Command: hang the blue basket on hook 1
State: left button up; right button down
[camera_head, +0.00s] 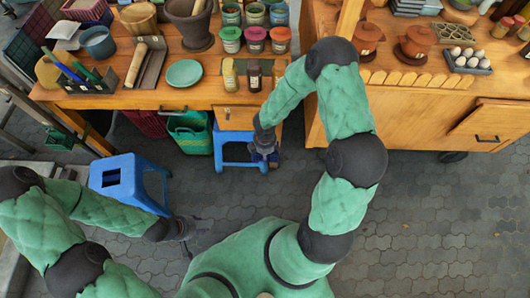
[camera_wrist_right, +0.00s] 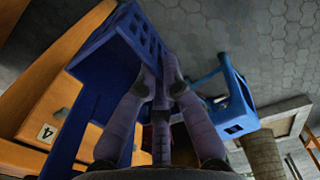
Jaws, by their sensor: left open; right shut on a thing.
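My right gripper (camera_head: 264,150) reaches down in front of the wooden cart's drawer in the head view. It is shut, and in the right wrist view its fingers (camera_wrist_right: 163,90) close on a dark blue slotted thing, seemingly the blue basket (camera_wrist_right: 112,50). My left gripper (camera_head: 185,230) is open and empty, low above the paving beside the blue stool. A tag with a 4 (camera_wrist_right: 47,132) shows on the wood in the wrist view. I cannot make out hook 1.
A blue stool (camera_head: 112,178) stands at left in the head view. Blue legs and bars (camera_head: 218,150) show under the drawer. A green basket (camera_head: 190,138) sits left of them. Pots, jars and a mortar (camera_head: 192,28) crowd the worktop. Paving at lower right is clear.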

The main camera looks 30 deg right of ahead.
jog(key=s+a+b, duration=0.4)
jog(key=s+b, duration=0.1)
jog(key=s, duration=0.3)
jog(key=shift+a+b, duration=0.4)
dwell(0.7)
jog(key=shift+w, duration=0.15)
dwell(0.4)
